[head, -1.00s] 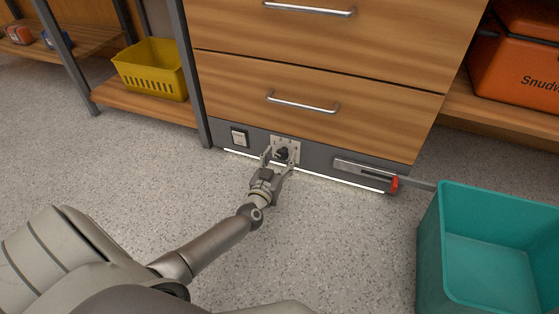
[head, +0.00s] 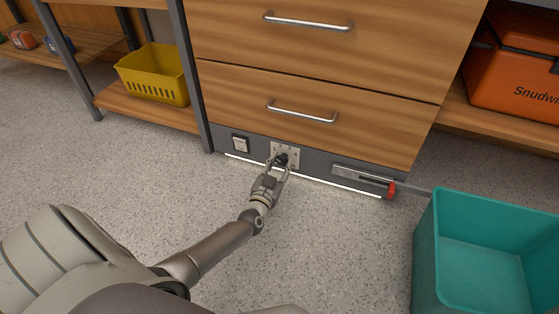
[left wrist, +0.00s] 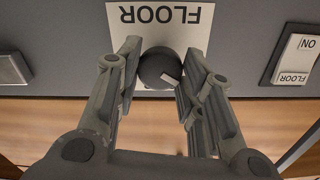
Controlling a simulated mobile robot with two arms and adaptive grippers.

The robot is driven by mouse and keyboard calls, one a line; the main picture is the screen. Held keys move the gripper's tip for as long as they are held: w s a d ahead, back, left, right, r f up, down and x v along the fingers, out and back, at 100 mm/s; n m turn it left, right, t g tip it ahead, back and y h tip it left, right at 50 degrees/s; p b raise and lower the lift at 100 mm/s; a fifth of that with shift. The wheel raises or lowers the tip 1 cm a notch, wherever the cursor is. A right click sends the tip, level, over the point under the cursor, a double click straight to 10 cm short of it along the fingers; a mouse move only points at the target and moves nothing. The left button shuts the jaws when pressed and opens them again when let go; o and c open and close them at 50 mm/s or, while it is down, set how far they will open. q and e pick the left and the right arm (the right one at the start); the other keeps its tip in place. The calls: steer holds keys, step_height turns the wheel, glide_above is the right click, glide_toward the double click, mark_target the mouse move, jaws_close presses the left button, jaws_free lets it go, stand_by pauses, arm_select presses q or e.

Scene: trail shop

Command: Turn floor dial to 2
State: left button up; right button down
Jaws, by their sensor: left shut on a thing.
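The floor dial (head: 282,158) is a small dark knob on a pale plate in the grey strip below the drawers. In the left wrist view the round dial (left wrist: 162,68) shows a white mark toward the picture's lower right, and the plate's FLOOR lettering is upside down. The plate's number marks cannot be read. My left gripper (head: 281,165) reaches the dial from the front and is shut on it. In the left wrist view the gripper (left wrist: 160,75) has one finger on each side of the dial. My right gripper is not in view.
A rocker switch (head: 240,143) is left of the dial; a slider with a red end (head: 391,190) is right. A teal bin (head: 425,235) stands at the right, a yellow basket (head: 152,75) on the left shelf. Floor in front is clear.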

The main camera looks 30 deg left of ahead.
arm_select(q)
steer(key=m+p, duration=0.3)
steer(key=shift+r, duration=0.15)
steer(key=shift+f+m+p, duration=0.2)
steer(key=shift+m+p, duration=0.85)
steer(key=shift+m, duration=0.75)
steer(key=o, duration=1)
steer(key=shift+o, duration=0.2)
